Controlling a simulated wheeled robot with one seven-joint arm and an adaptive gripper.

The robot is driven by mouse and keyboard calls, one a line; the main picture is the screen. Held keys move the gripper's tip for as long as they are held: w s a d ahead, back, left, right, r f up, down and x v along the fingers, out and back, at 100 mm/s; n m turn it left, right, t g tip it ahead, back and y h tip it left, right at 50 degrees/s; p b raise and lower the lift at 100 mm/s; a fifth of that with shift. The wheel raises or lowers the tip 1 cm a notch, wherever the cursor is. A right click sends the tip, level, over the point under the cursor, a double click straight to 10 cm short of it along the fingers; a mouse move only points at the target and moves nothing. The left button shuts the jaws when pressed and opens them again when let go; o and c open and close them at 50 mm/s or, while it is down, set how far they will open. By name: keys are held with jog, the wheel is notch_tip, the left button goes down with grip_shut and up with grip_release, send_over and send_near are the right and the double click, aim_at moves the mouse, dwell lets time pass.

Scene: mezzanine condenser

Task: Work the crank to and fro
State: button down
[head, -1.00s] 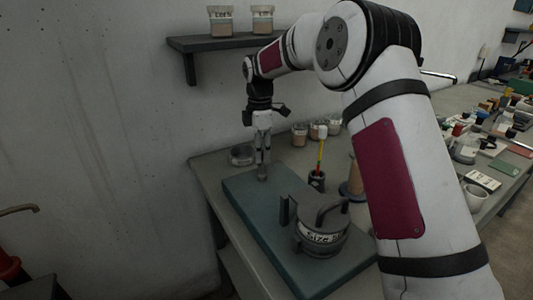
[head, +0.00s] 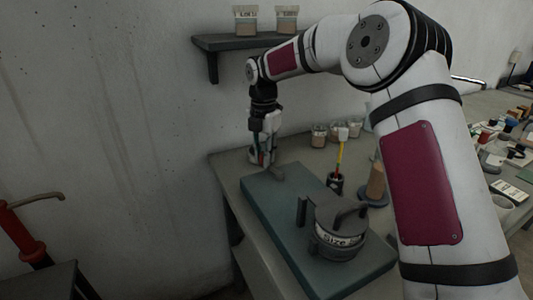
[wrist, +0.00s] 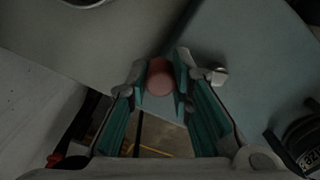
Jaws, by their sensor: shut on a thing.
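My gripper (head: 262,158) is at the far left end of a blue-green slab (head: 262,193) on the bench. In the wrist view, my gripper (wrist: 160,88) is shut on a reddish round knob (wrist: 160,77), seen nearly end-on between the teal-padded fingers. I take it as the crank handle. A short grey bar (head: 277,173) lies by the fingertips over the slab's far end and looks like the crank's arm. A small pale metal piece (wrist: 218,75) shows right of the fingers in the wrist view. The joint between knob and bar is hidden.
A dark pot labelled "Size" (head: 338,240) stands on the slab's near part. A brush holder (head: 335,182), a spool (head: 376,180) and jars (head: 319,136) stand behind and to the right. A wall shelf (head: 225,43) hangs above. A red device with a lever (head: 22,236) is at lower left.

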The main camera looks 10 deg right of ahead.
jog(key=shift+s+a+n, duration=0.1)
jog(key=shift+n, duration=0.2)
jog(key=c, duration=1.4)
grip_release()
